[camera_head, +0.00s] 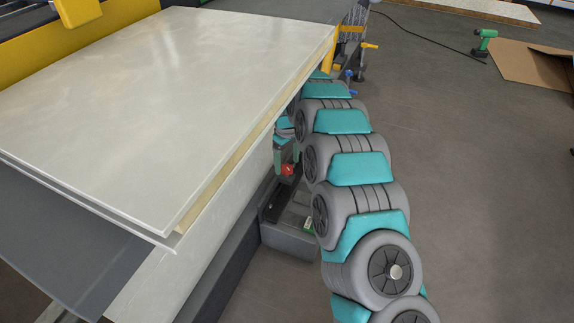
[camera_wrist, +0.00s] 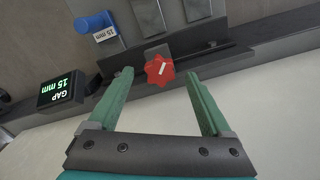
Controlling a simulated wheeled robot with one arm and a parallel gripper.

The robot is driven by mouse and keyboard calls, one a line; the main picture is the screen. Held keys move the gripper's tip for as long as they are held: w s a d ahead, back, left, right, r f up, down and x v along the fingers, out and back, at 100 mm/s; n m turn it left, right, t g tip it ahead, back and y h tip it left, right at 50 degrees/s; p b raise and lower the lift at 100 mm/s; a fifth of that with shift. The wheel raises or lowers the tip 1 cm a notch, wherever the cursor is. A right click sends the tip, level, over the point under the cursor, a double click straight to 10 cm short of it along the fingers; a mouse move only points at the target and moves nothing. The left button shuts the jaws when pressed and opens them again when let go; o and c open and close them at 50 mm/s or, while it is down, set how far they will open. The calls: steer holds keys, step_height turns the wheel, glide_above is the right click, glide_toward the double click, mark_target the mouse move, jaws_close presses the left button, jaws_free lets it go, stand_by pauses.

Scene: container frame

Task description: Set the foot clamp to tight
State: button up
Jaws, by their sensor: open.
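In the wrist view, a red star-shaped knob (camera_wrist: 159,71) with a white line on its face sits on a dark rail. I take it to be the foot clamp's knob, and I cannot read any tight mark near it. My gripper (camera_wrist: 160,80) has two green fingers, spread apart and empty. The knob shows between the fingertips in the picture; I see no finger touching it. In the head view, the red knob (camera_head: 287,169) is small beside the green fingers, under the panel's edge. My arm partly hides that area.
A large pale panel (camera_head: 170,90) overhangs left of my arm.

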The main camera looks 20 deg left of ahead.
steer(key=shift+f, duration=0.8)
jaws_close()
